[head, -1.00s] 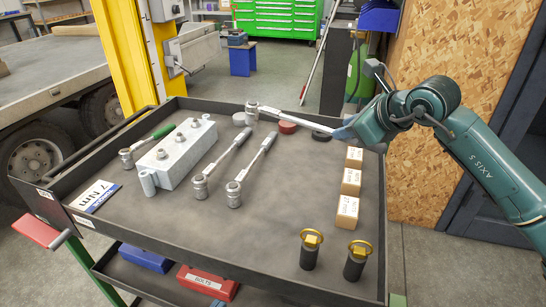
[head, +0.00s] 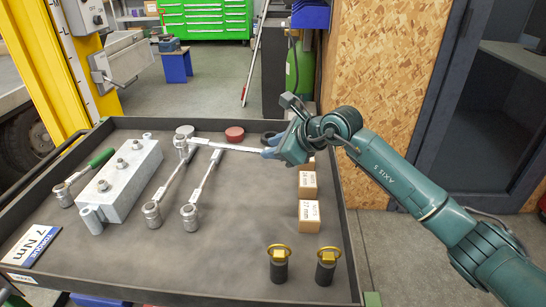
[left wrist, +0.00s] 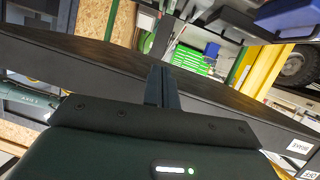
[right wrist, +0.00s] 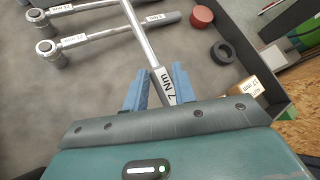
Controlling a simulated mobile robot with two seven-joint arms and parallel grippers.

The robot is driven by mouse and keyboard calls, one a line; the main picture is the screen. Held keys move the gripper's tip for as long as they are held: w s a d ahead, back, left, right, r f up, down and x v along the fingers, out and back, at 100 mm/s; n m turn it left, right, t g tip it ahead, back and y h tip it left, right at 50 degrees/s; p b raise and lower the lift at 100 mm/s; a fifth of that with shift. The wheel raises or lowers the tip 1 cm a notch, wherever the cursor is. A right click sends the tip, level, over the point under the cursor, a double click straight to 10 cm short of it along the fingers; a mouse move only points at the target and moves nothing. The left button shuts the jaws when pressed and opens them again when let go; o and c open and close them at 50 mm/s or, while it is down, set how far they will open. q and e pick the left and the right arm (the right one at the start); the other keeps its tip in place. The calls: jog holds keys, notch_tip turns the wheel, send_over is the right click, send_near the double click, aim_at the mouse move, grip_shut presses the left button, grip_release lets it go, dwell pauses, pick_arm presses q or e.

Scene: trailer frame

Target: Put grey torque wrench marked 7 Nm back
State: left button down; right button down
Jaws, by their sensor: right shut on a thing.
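The grey torque wrench (head: 235,148) is in my right gripper (head: 270,153), with its head pointing left over the back of the tray. In the right wrist view its handle label reads 7 Nm (right wrist: 168,88), and the blue jaws (right wrist: 158,88) are closed on that handle. Its height above the tray is hard to tell. A blue and white card marked 7 Nm (head: 36,246) lies at the tray's left front. My left gripper (left wrist: 162,85) shows only in the left wrist view, its fingers together and empty, beside a dark tray edge.
The dark tray (head: 190,268) also holds two other grey wrenches (head: 166,190) (head: 201,187), a green-handled wrench (head: 88,170), a grey bolted block (head: 125,180), small boxes (head: 309,217), two black and gold pieces (head: 279,265) and a red disc (head: 235,133). Its front middle is bare.

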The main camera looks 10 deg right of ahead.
notch_tip(320, 180, down, 3)
jog(key=shift+r, duration=0.2)
jog(key=shift+f, duration=0.2)
jog(key=shift+f+b, duration=0.35)
jog(key=shift+b, duration=0.2)
jog(key=c, duration=1.1)
grip_release()
jog(key=shift+f, duration=0.1)
pick_arm(q)
jog(key=shift+s+a, duration=0.25)
jog(key=shift+r, duration=0.15)
